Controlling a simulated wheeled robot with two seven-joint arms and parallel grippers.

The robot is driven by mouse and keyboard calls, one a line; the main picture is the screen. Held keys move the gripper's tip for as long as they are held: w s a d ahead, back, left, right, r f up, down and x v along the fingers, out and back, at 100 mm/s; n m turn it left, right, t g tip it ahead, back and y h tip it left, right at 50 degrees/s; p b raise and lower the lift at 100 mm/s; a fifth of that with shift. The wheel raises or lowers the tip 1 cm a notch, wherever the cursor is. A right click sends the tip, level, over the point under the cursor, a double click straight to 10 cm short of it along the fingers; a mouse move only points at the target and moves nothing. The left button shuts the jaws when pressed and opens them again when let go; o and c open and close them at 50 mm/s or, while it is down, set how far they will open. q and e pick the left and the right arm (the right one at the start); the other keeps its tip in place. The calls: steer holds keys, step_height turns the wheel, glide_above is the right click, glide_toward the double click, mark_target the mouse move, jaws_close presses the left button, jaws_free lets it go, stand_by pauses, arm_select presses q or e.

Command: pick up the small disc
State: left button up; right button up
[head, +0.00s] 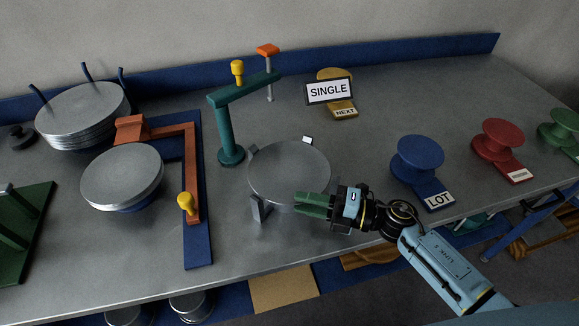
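Three places hold grey metal discs, and I cannot tell for sure which is the small disc. One round grey disc (288,170) lies at the middle of the table among small grey blocks. Another disc (122,172) rests on a blue support at the left, beside an orange arm. A stack of discs (82,105) sits between blue prongs at the far left. My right gripper (300,205), with green fingers, is over the lower right edge of the middle disc. Its fingers look close together, with nothing clearly between them; contact is unclear. My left gripper is out of view.
A green post with an arm (228,135) stands behind the middle disc. Blue (418,155), red (498,138) and green (562,128) spools stand at the right. The orange arm (191,165) has a yellow knob.

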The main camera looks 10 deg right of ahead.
steer(key=x, duration=0.3)
steer(key=shift+c, duration=0.6)
jaws_close()
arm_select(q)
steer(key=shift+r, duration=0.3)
arm_select(e)
step_height(320, 180, up, 9)
steer(key=shift+r+p, duration=0.1)
steer(key=shift+p, duration=0.95)
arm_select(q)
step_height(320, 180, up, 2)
arm_select(e)
steer(key=shift+r, duration=0.45)
